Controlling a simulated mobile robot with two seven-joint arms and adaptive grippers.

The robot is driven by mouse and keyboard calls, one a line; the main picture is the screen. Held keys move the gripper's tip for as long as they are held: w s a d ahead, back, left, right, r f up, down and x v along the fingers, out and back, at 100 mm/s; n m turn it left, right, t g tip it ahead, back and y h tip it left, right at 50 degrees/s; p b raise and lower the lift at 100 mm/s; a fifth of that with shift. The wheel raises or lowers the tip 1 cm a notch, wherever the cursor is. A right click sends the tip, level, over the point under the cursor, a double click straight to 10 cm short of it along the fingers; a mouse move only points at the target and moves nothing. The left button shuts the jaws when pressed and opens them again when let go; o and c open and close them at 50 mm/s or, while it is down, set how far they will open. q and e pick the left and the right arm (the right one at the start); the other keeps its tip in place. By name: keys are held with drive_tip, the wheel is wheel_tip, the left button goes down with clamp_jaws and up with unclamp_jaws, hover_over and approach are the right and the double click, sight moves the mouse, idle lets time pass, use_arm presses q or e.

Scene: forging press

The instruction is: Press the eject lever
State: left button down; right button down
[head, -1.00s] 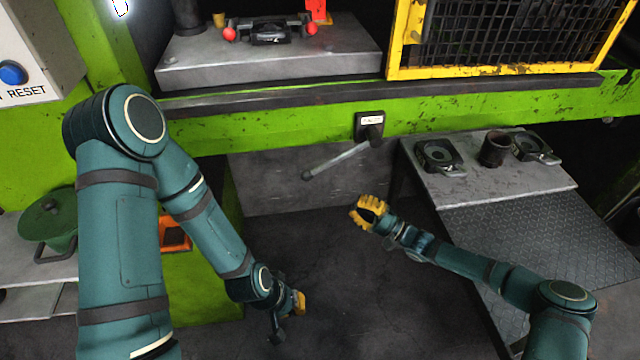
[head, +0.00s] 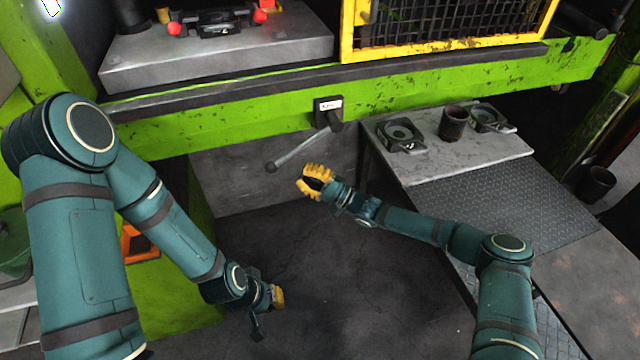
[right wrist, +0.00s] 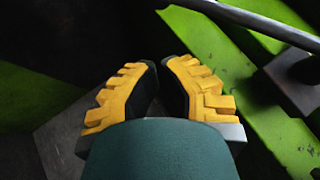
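The eject lever (head: 300,151) is a thin grey rod with a dark ball knob at its lower left end. It hangs from a dark labelled block (head: 328,112) on the green press beam. My right gripper (head: 308,178), with yellow ridged fingers, is just below and right of the knob, apart from the rod as far as I can tell. In the right wrist view, the gripper (right wrist: 160,66) looks shut and empty, and a grey rod (right wrist: 265,23) crosses the upper right. My left gripper (head: 275,298) hangs low, away from the lever; its opening is unclear.
A metal side table (head: 440,168) with dark round fixtures (head: 402,135) and a cup (head: 454,123) stands right of the lever. The green beam (head: 230,130) runs above. A yellow mesh guard (head: 450,44) is above that. The floor below the lever is clear.

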use_arm(q)
drive_tip(key=shift+f, duration=0.2)
use_arm(e)
drive_tip(key=shift+s+a+r, duration=0.15)
drive_tip(key=shift+a+r, duration=0.3)
drive_tip(key=shift+a, duration=0.4)
drive_tip(key=shift+s+a+r, duration=0.15)
drive_tip(key=shift+a+r, duration=0.3)
drive_tip(key=shift+a, duration=0.4)
drive_tip(key=shift+s+a+r, duration=0.15)
drive_tip(key=shift+a+r, duration=0.3)
drive_tip(key=shift+a, duration=0.4)
use_arm(q)
drive_tip(key=shift+a+r, duration=0.1)
drive_tip(key=shift+a, duration=0.1)
use_arm(e)
drive_tip(key=shift+r, duration=0.15)
